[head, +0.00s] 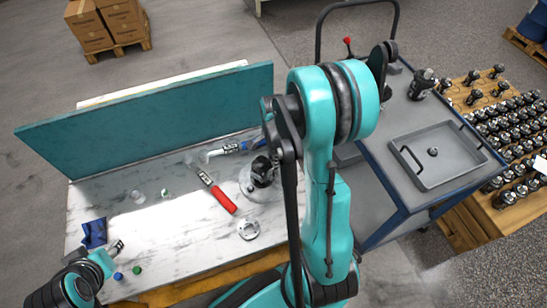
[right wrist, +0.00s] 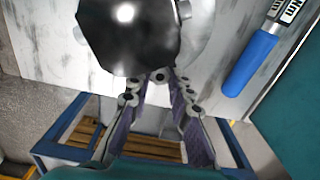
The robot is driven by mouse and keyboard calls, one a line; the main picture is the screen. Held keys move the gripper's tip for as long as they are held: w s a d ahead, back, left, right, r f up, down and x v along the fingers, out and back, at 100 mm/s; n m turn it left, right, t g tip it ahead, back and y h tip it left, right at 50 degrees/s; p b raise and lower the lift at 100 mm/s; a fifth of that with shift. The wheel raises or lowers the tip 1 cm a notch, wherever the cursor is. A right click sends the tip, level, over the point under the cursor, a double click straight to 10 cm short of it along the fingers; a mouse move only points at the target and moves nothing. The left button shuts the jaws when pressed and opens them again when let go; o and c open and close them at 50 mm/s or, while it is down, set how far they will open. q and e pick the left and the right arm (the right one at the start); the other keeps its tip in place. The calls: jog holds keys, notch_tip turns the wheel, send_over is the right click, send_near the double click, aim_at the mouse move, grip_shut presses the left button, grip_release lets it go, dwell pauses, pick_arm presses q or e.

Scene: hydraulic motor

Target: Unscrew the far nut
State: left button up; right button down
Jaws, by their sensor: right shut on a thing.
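The dark hydraulic motor (head: 263,170) stands on a round pale base on the marble-topped bench, partly hidden by my right arm. In the right wrist view its rounded black body (right wrist: 128,35) fills the upper middle, with small bolt-like lugs at its sides. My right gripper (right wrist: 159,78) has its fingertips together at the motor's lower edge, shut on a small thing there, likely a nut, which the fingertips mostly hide. My left gripper (head: 117,247) is at the lower left, over the bench's near left edge and apart from the motor; its opening is too small to judge.
A red-handled tool (head: 222,199) and a blue-handled tool (head: 240,147) lie near the motor. A metal flange disc (head: 249,229) lies in front. A teal panel (head: 150,115) borders the bench's back. The blue trolley (head: 385,185) with a grey tray (head: 465,176) stands right.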

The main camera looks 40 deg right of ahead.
jog(key=n+b, duration=0.1)
jog(key=n, duration=0.3)
jog(key=shift+n, duration=0.7)
jog(key=shift+n, duration=1.1)
jog(key=n, duration=0.3)
jog(key=shift+r+b, duration=0.1)
jog(key=shift+b, duration=0.25)
jog(key=c, duration=1.6)
grip_release()
jog(key=shift+c, duration=0.2)
